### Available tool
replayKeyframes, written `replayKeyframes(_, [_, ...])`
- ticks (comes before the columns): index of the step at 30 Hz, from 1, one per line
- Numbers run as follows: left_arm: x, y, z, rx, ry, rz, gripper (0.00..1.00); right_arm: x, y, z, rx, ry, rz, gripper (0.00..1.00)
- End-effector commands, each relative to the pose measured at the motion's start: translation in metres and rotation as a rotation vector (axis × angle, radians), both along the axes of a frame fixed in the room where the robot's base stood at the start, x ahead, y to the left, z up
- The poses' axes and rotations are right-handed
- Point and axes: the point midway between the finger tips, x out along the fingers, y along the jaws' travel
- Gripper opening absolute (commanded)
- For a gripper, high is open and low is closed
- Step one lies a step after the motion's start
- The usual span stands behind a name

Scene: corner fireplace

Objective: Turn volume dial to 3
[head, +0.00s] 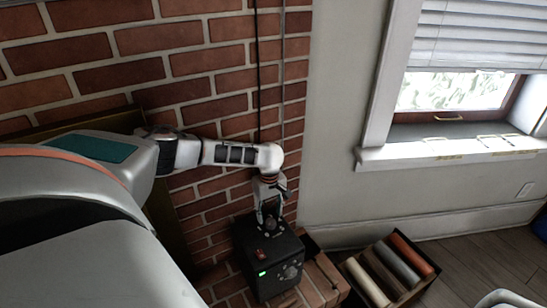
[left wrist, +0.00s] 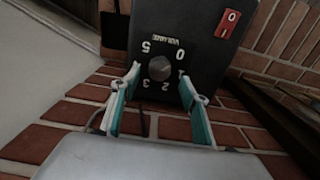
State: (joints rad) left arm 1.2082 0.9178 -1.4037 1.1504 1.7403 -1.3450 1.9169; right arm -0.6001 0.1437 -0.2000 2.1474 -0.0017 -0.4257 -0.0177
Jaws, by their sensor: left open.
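A black box (head: 262,235) stands on a brick ledge by the wall. In the left wrist view, its dark face (left wrist: 205,48) carries a round grey volume dial (left wrist: 160,67) ringed by printed numbers, among them 0, 1, 2, 3 and 5. I cannot tell which number the dial points at. A red switch (left wrist: 229,23) is on the same face. My left gripper (left wrist: 158,74) is open, its teal-lined fingers spread to either side of the dial; contact cannot be told. In the head view, my left gripper (head: 270,215) reaches down over the box's top. My right gripper is not seen.
A brick wall (head: 200,80) rises behind the box, with dark vertical lines running down it. An open crate of rolled items (head: 392,268) stands on the floor to the right. A window (head: 455,95) is at upper right. Bare wooden floor (head: 490,258) lies beyond the crate.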

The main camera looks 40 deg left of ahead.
Motion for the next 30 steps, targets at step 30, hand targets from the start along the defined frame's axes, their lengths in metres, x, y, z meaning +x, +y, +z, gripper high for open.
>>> replayKeyframes(30, [0.001, -0.001, -0.033, -0.001, -0.003, -0.005, 0.07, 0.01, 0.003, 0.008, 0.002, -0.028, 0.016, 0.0])
